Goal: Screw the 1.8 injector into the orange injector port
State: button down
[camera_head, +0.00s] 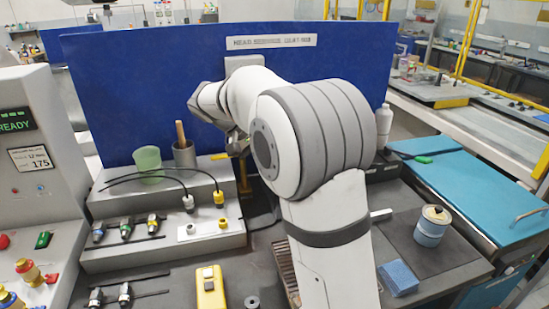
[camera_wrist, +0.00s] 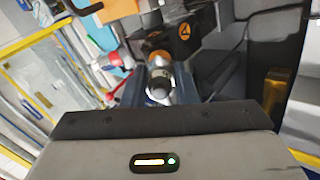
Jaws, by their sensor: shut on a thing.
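In the wrist view, my gripper (camera_wrist: 160,90) is shut on a short grey and dark cylindrical injector (camera_wrist: 159,86). Its size label cannot be read. An orange ring, apparently the orange injector port (camera_wrist: 158,57), lies in line just beyond the injector. I cannot tell whether the two touch or are threaded together. In the head view, my gripper (camera_head: 238,147) is partly hidden behind my arm, in front of the blue panel. The held injector and the port do not show clearly there.
Several injectors, including a green-marked one (camera_head: 126,229), lie on the grey stepped bench at left. A green cup (camera_head: 147,161) and a grey cup (camera_head: 184,154) stand above them. A yellow device (camera_head: 210,288) lies in front. A can (camera_head: 432,226) and blue block (camera_head: 398,277) are at right.

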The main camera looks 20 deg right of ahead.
jog(key=shift+f+m+b, duration=0.15)
jog(key=shift+m+b, duration=2.6)
jog(key=shift+m, duration=0.05)
jog(key=m+b, duration=0.2)
jog(key=shift+m, duration=0.4)
jog(key=shift+m+b, duration=0.4)
jog(key=shift+b, duration=0.1)
jog(key=c, duration=1.1)
grip_release()
